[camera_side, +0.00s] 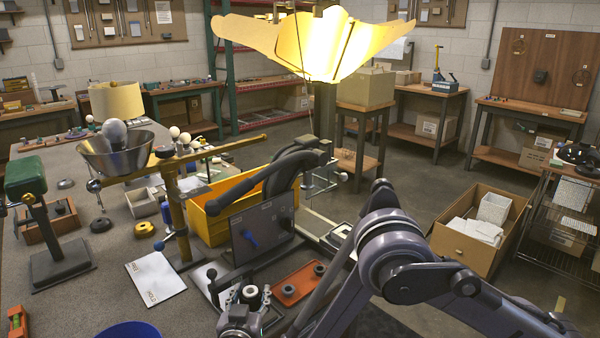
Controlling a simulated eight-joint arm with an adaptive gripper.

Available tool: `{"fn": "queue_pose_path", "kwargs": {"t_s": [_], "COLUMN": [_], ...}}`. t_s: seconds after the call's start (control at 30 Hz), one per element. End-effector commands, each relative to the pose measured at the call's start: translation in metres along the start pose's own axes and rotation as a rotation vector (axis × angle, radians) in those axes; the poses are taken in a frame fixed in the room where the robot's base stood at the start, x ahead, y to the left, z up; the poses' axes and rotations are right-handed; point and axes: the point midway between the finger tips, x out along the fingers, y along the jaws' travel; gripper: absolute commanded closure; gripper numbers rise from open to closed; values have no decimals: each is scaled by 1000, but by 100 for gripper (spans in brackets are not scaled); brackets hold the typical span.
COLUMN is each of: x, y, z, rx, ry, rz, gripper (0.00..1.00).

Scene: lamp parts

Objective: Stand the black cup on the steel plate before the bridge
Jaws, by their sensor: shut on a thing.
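My gripper (242,312) is at the bottom edge, partly cut off by the frame. It is shut on a small dark round piece with a pale opening, which I take for the black cup (250,294); the finger contact is small and hard to make out. The piece is in front of the dark upright panel (250,238), left of the orange tray. A flat light plate (207,287) lies just left of it, partly hidden by the gripper; I cannot tell if this is the steel plate. The brass beam on a post (205,158) stands behind, perhaps the bridge.
The orange tray (302,283) holds dark round parts. A white sheet (155,277) lies to the left. A yellow bin (215,225) stands behind the panel. A steel bowl (95,158) sits under a bulb. A blue bowl rim (130,331) shows at the bottom. A lit lampshade (290,40) hangs above.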

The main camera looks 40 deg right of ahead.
Motion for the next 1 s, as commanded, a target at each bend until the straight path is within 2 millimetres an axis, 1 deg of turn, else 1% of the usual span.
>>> {"fn": "queue_pose_path", "kwargs": {"t_s": [0.2,0.3,0.4,0.77,0.8,0.87,1.0], "x": [5,7,8,8,8,8,8], "y": [0,0,0,0,0,0,0], "z": [25,34,38,41,41,41,41], "rx": [0,0,0,0,0,0,0], "ry": [0,0,0,0,0,0,0], "rz": [0,0,0,0,0,0,0], "gripper": [84,84,84,84,46,29,29]}}
